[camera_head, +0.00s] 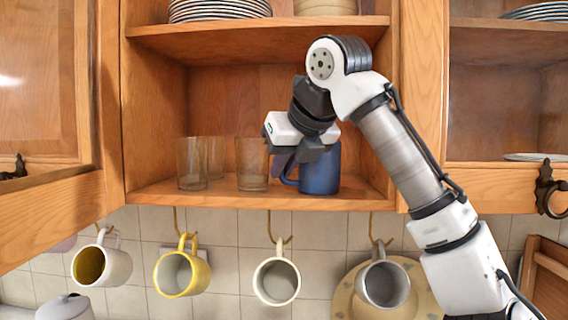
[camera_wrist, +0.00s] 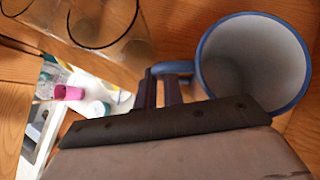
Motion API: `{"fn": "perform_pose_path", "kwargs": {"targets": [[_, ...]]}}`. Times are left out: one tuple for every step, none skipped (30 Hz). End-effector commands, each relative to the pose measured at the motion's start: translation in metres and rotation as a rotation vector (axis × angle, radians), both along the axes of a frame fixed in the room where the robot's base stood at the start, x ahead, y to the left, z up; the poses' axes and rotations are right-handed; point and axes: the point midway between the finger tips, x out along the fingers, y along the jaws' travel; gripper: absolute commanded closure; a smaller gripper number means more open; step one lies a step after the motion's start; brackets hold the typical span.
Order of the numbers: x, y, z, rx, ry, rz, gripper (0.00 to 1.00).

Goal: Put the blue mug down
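The blue mug (camera_head: 320,170) is upright at the front right of the cabinet's lower shelf (camera_head: 230,196). Its base appears to be at the shelf surface, but I cannot tell whether it rests there or hangs just above. In the wrist view the mug (camera_wrist: 255,65) is seen from above, with a pale, empty inside. My gripper (camera_head: 290,165) is at the mug's left side, by the handle. In the wrist view its two dark fingers (camera_wrist: 160,93) are close together at the handle (camera_wrist: 172,68) and appear shut on it. The fingers partly hide the handle.
Several clear glasses (camera_head: 252,165) stand on the shelf left of the mug. Plates (camera_head: 220,10) are stacked on the shelf above. Mugs hang on hooks below, among them a yellow one (camera_head: 182,273). An open cabinet door (camera_head: 45,110) is at left.

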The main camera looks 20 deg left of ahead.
Motion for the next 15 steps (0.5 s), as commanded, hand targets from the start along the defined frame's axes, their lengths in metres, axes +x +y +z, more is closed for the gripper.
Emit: {"fn": "perform_pose_path", "kwargs": {"targets": [[0.0002, -0.0001, -0.0004, 0.0, 0.001, -0.001, 0.85], [0.0001, -0.0001, -0.0003, 0.0, 0.001, -0.001, 0.81], [0.0001, -0.0001, -0.0003, 0.0, 0.001, -0.001, 0.76], [0.0001, -0.0001, -0.0003, 0.0, 0.001, -0.001, 0.72], [0.0001, -0.0001, -0.0001, 0.0, 0.001, -0.001, 0.69], [0.0001, -0.0001, -0.0001, 0.0, 0.001, -0.001, 0.69], [0.0001, -0.0001, -0.0001, 0.0, 0.001, -0.001, 0.69], [0.0001, -0.0001, -0.0001, 0.0, 0.001, -0.001, 0.69], [0.0, -0.0001, -0.0001, -0.001, 0.001, 0.0, 0.69], [0.0, -0.0001, -0.0001, -0.001, 0.001, 0.0, 0.69], [0.0001, -0.0001, 0.0, -0.001, 0.001, 0.0, 0.69], [0.0, -0.0001, 0.0001, -0.001, 0.001, 0.0, 0.69], [0.0, -0.0001, 0.0005, 0.0, 0.0, 0.0, 0.69], [-0.0001, -0.0001, 0.0013, 0.0, 0.0, 0.0, 0.69], [-0.0002, -0.0001, 0.003, 0.0, -0.001, -0.001, 0.69]]}}
